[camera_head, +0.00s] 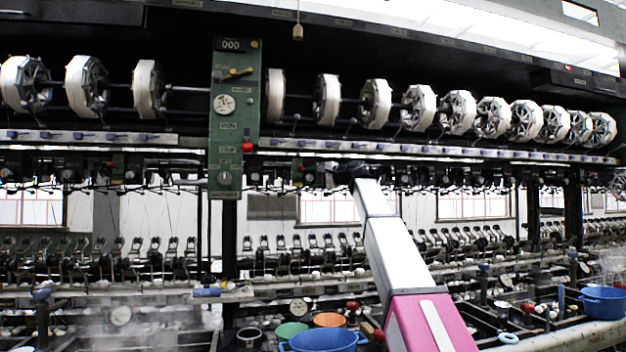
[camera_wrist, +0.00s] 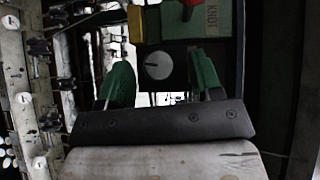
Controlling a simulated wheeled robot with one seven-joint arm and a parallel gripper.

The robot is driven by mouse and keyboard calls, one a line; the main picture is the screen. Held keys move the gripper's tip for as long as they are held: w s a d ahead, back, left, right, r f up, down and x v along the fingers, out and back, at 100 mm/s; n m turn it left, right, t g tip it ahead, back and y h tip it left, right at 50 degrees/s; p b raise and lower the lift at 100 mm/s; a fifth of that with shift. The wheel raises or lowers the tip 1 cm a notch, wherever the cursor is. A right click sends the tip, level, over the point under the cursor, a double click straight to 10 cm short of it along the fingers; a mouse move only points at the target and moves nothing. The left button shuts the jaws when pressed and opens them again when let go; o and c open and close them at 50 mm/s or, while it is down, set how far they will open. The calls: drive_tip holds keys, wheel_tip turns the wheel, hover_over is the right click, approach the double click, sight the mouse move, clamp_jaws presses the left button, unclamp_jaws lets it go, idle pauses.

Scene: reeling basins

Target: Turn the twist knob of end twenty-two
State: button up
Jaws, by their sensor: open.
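In the wrist view a round grey disc with a dark pointer mark (camera_wrist: 158,65), looking like a twist knob, shows between the two green fingers of my gripper (camera_wrist: 163,83). The fingers are apart, one on each side of the disc; I cannot tell how far beyond the tips it lies. No number for end twenty-two is readable. In the head view my arm reaches up to the dark row of end units under the rail, right of the green control post (camera_head: 236,120). My gripper there is mostly hidden behind the arm.
A green plate marked KNOT (camera_wrist: 212,18), a red part (camera_wrist: 188,6) and a yellow block (camera_wrist: 135,22) sit close above the disc. A pale rail (camera_wrist: 30,105) runs at left.

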drive_tip(key=shift+w+a, duration=0.15)
drive_tip(key=shift+a, duration=0.1)
drive_tip(key=c, duration=0.9)
drive_tip(key=shift+n+h, duration=0.6)
